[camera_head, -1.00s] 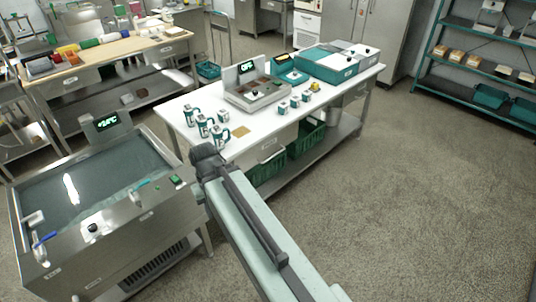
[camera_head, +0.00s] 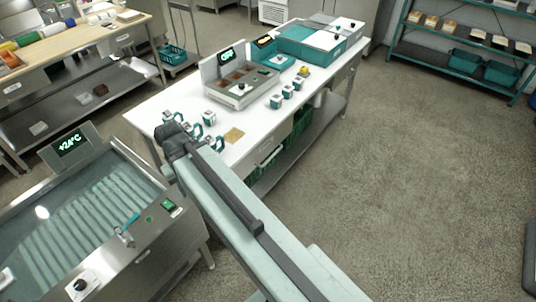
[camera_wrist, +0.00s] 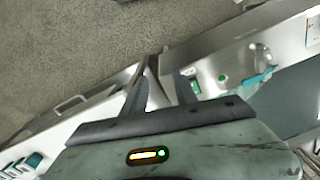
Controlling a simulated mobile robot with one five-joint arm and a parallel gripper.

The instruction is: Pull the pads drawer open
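A drawer front (camera_head: 262,164) with a bar handle (camera_head: 268,157) is under the near side of the white-topped table (camera_head: 212,97) in the head view. It looks closed; its label is too small to read, so I cannot tell if it is the pads drawer. In the wrist view, a similar bar handle (camera_wrist: 70,103) shows on a pale front at the left. My gripper (camera_wrist: 164,82) has its two dark fingers apart with nothing between them. It is to the right of that handle, not touching it. In the head view my fingers are hidden behind the arm's dark end joint.
A steel water bath (camera_head: 100,215) showing +24°C stands close at the left; its green button (camera_wrist: 222,77) shows in the wrist view. Open floor (camera_head: 420,170) lies to the right.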

